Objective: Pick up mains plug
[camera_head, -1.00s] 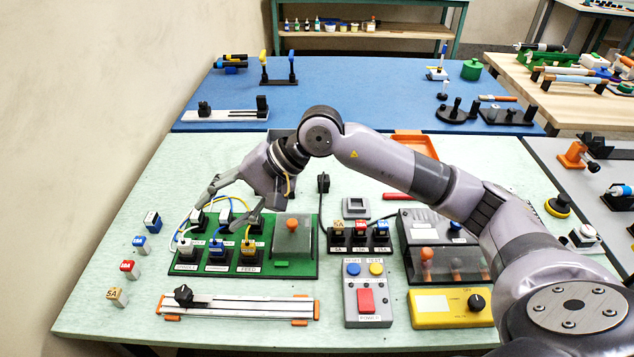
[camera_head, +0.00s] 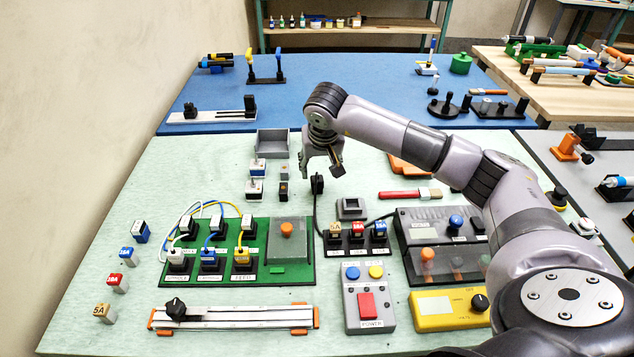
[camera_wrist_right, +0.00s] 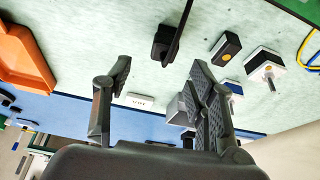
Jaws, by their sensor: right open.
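A black mains plug (camera_head: 318,184) stands on the pale green bench, with a dark cable running from it toward the fuse row. In the right wrist view the plug (camera_wrist_right: 163,40) shows above the space between my fingers, apart from them. My right gripper (camera_head: 322,170) is open and empty, pointing down over the bench just behind or above the plug; the exact height is hard to tell. Its two spread fingers also show in the right wrist view (camera_wrist_right: 160,88). My left gripper is not in view.
A grey open bin (camera_head: 272,143) and small switch blocks (camera_head: 256,188) stand left of the plug. A green board (camera_head: 225,275) with wired connectors lies in front left. A fuse row (camera_head: 358,243) lies in front, a red-handled tool (camera_head: 408,194) to the right.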

